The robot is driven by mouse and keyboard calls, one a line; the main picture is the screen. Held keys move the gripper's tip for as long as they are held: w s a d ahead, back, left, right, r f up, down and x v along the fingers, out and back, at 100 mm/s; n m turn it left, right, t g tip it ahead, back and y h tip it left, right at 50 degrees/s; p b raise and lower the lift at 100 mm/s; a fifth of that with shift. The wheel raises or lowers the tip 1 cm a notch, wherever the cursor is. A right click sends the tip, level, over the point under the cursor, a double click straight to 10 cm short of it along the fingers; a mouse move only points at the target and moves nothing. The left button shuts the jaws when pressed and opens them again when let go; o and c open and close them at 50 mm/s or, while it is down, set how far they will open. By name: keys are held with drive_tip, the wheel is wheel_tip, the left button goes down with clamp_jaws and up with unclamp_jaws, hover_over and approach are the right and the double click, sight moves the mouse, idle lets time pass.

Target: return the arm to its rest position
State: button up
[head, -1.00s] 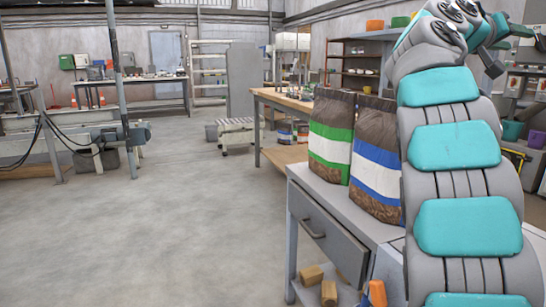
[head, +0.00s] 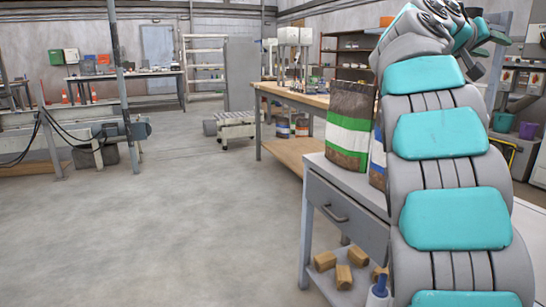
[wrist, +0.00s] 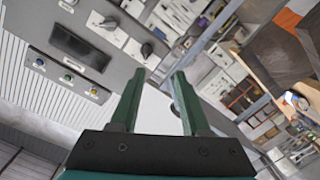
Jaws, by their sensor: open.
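My arm fills the right side of the head view, its grey and teal links rising and bending over at the top right. The fingers are not clearly visible there. In the wrist view my gripper (wrist: 155,100) shows two green fingers standing apart with nothing between them. Past the fingers are a grey control panel (wrist: 85,45) with a dark screen, knobs and buttons, and a pale surface. The gripper appears to touch nothing.
A bag with a green stripe (head: 349,128) stands on a grey bench (head: 340,195) with a drawer, close beside my arm. A blue-striped bag (head: 377,160) is partly hidden by my arm. Wooden blocks (head: 344,277) lie on the shelf below. The floor (head: 150,230) at left is open.

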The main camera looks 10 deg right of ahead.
drive_tip(key=s+a+f+n+g+y, duration=0.15)
drive_tip(key=s+a+f+y, duration=0.35)
drive_tip(key=f, duration=0.6)
drive_tip(key=s+a+f+n+y, duration=0.2)
drive_tip(key=a+f, duration=0.6)
drive_tip(key=f, duration=0.4)
drive_tip(key=s+a+f+n+g+y, duration=0.1)
drive_tip(key=s+a+f+y, duration=0.4)
drive_tip(key=f, duration=0.6)
drive_tip(key=s+a+f+n+g+y, duration=0.1)
drive_tip(key=s+a+f+g+y, duration=0.1)
drive_tip(key=s+a+f, duration=0.7)
drive_tip(key=s+a+f+n+g+y, duration=0.2)
drive_tip(key=s+a+f, duration=0.8)
drive_tip(key=s+a, duration=0.2)
drive_tip(key=s, duration=0.2)
drive_tip(key=shift+s+a+f, duration=0.2)
drive_tip(key=shift+s, duration=0.15)
drive_tip(key=shift+n+g, duration=0.25)
